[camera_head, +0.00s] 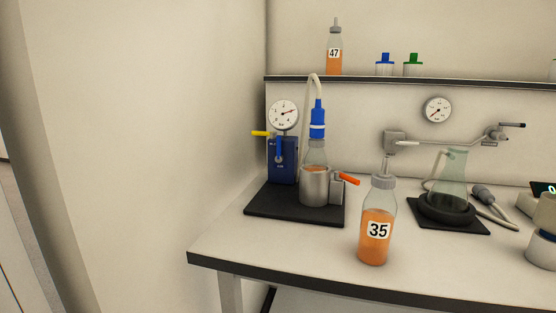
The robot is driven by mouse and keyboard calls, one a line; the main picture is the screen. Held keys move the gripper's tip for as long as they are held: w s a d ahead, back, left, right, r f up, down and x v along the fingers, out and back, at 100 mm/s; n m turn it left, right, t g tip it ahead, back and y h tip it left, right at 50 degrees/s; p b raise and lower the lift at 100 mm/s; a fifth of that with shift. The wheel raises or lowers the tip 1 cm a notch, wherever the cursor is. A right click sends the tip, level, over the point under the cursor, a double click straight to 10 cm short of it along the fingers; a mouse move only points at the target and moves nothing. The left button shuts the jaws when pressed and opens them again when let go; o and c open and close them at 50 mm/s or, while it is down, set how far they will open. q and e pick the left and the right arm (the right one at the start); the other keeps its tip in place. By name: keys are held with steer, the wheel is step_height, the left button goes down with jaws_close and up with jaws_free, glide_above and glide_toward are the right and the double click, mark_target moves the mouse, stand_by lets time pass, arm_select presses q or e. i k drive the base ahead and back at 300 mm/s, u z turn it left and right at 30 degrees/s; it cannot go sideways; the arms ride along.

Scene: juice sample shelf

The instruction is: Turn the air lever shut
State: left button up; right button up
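A blue box (283,165) with a round white gauge (283,113) on top stands at the back left of the bench. A yellow lever (262,134) sticks out level to the left from its top, and a blue lever (279,149) stands upright on its front. An orange-red lever (349,179) points right from the metal cup (315,188) beside the box. Which of these is the air lever is not marked. Neither of my grippers is in view.
A blue-capped bottle (316,152) with a hose sits in the cup on a black mat (275,212). Bottle 35 (375,245) stands at the front. The bench's left front is clear.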

mark_target(279, 158)
steer(key=k, duration=1.2)
steer(key=z, duration=0.85)
steer(key=i, duration=1.5)
steer(key=u, duration=0.3)
